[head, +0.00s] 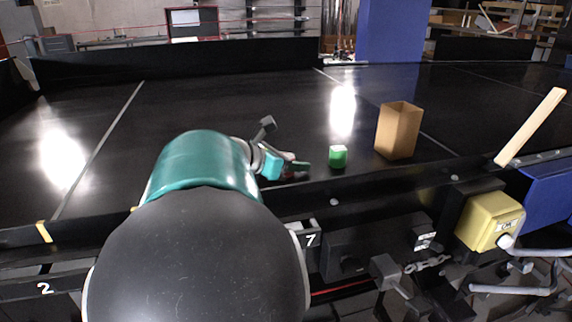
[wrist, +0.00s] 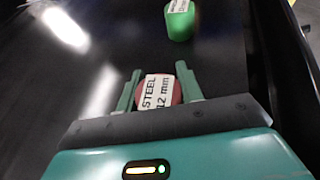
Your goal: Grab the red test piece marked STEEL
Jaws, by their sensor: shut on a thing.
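The red test piece (wrist: 173,92) carries a white label reading STEEL 12 mm. It sits between the two green fingers of my gripper (wrist: 160,88) in the wrist view, and the fingers are shut on it. In the head view my gripper (head: 296,170) is low over the black conveyor belt, and only a little red shows at its fingers. I cannot tell whether the piece touches the belt. A green piece with a white label (head: 338,157) stands on the belt just right of my gripper; it also shows at the top of the wrist view (wrist: 179,22).
An open brown box (head: 397,131) stands on the belt right of the green piece. A wooden stick (head: 530,127) leans up at the right edge. A yellow control box (head: 490,220) is on the conveyor's near side. The belt (head: 230,100) is clear behind my gripper.

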